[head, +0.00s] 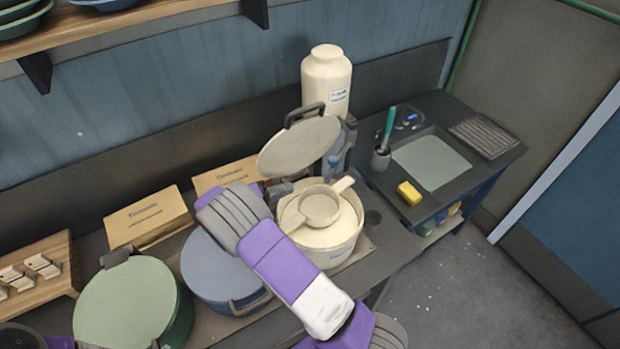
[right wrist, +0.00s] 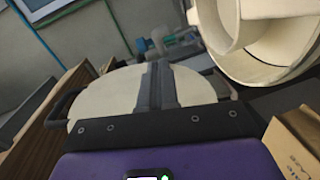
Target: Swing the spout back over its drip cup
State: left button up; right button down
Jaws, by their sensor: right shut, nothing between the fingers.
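I cannot make out for sure which part is the spout or the drip cup. A cream pot (head: 338,256) stands at the counter's right end, with a round cup-like piece (head: 320,207) on top. A stubby cream arm (head: 343,184) shows beside that cup. A cream disc lid (head: 300,146) with a dark handle stands raised behind the pot; it also fills the middle of the right wrist view (right wrist: 105,95). My right gripper (head: 284,188) is by the disc's lower edge, partly hidden. In the right wrist view its fingers (right wrist: 158,82) are shut and empty in front of the disc. My left gripper is out of view.
A blue-lidded pot (head: 212,262) and a green-lidded pot (head: 130,300) stand to the left. Cardboard boxes (head: 148,218) are behind them. A tall cream canister (head: 327,82) stands at the back. A side table holds a yellow sponge (head: 409,193) and a brush cup (head: 380,160).

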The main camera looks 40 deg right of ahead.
pick_arm(q)
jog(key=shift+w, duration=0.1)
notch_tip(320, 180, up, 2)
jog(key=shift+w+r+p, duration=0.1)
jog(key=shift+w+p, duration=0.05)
jog(key=shift+p, duration=0.95)
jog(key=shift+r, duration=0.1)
pick_arm(e)
jog(key=d+f, duration=0.1)
jog(key=d, duration=0.9)
jog(key=shift+s+f, duration=0.3)
jog(key=shift+s, duration=0.1)
jog(key=shift+a, duration=0.1)
